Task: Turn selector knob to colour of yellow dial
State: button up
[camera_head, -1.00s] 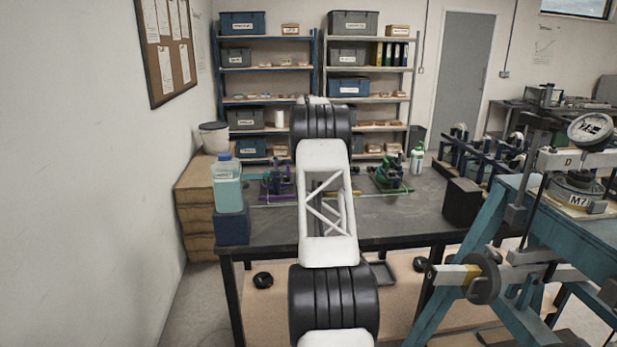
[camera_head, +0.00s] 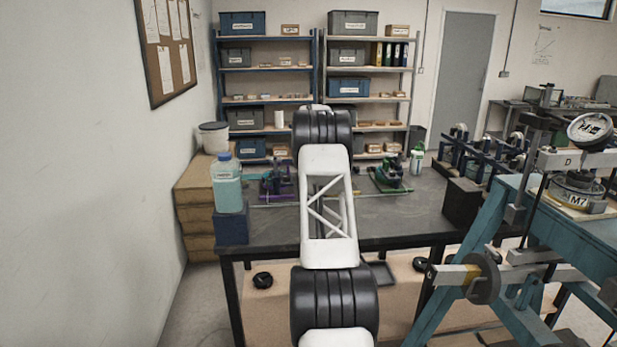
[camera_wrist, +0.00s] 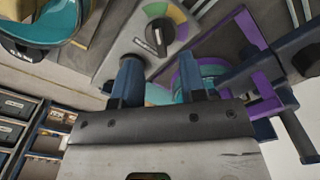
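In the wrist view, a black selector knob (camera_wrist: 156,36) sits on a grey plate (camera_wrist: 122,38). Yellow, purple, green and orange-brown patches surround it. A pale line shows on the knob, but I cannot tell which colour it points to. My gripper (camera_wrist: 159,64) is open, its two fingers apart with nothing between them. The knob appears just beyond the fingertips, in line with the gap; I see no contact. A teal round dial (camera_wrist: 45,20) is at the upper left. I cannot make out a yellow dial. In the head view my arm hides the gripper and knob.
In the wrist view, a purple frame (camera_wrist: 262,75) stands right of the fingers, near a teal round part partly behind the right finger.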

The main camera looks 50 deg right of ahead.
jog(key=shift+f, duration=2.35)
grip_shut()
